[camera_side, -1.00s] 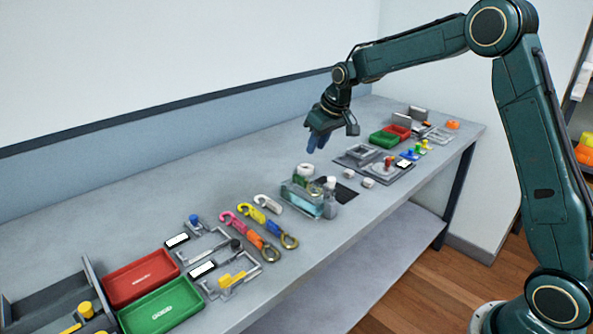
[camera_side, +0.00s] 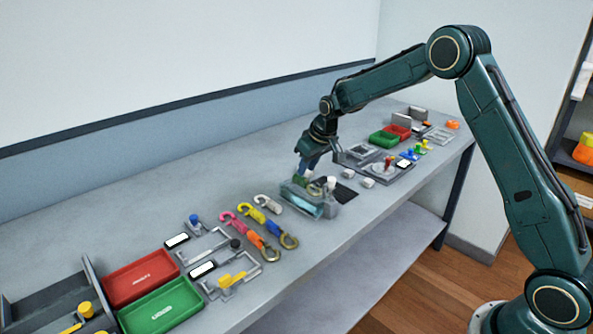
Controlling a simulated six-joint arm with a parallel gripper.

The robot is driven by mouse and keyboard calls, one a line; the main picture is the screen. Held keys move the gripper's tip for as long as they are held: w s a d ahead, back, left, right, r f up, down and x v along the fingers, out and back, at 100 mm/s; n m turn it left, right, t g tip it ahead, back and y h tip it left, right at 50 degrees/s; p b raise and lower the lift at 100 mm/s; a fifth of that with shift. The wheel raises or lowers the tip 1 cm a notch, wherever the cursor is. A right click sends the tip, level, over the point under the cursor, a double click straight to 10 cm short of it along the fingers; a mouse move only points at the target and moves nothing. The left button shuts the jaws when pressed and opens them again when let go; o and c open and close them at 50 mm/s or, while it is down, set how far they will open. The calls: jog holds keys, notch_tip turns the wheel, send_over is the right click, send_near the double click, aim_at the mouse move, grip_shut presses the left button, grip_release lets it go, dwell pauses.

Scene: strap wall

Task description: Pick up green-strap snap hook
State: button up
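A small green piece (camera_side: 300,181), likely the green strap, shows at the back left of a clear, teal-tinted holder (camera_side: 303,205) near the middle of the bench. A brass-coloured ring (camera_side: 315,189) sits just right of it; I cannot tell whether the two are joined.
Pink, yellow and white hooks (camera_side: 268,204) with coloured straps lie left of the holder. A small white-capped bottle (camera_side: 331,184) stands at its right. Red (camera_side: 141,277) and green trays (camera_side: 160,307) are front left. Fixtures and small bins (camera_side: 383,139) fill the right end.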

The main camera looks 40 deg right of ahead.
aim_at(302, 178)
jog(key=shift+x, duration=2.6)
jog(key=shift+w+d, duration=0.1)
jog(key=shift+w, duration=0.05)
grip_shut()
